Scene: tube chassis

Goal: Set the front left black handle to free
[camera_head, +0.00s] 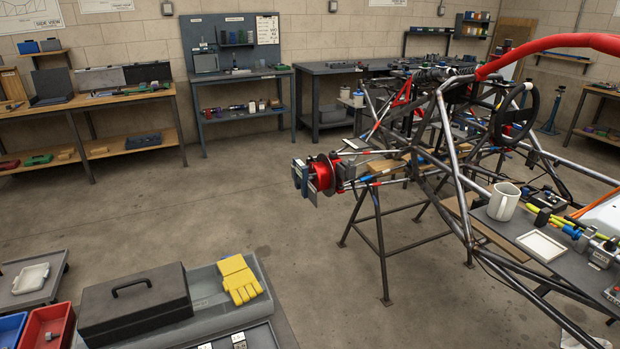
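The tube chassis (447,130) stands on a black stand to the right, with a black steering wheel (519,112). Its near corner carries a red hub with a disc (322,175). I cannot make out for certain which part is the front left black handle, nor its setting. A small black fitting (543,217) sits beside yellow and blue connectors at the right. Neither of my grippers is in view.
A grey bench (274,312) at lower left holds a black toolbox (134,305) and yellow gloves (239,279). A white mug (503,201) and white tray (541,246) sit on a dark surface at right. The floor (230,190) between is clear.

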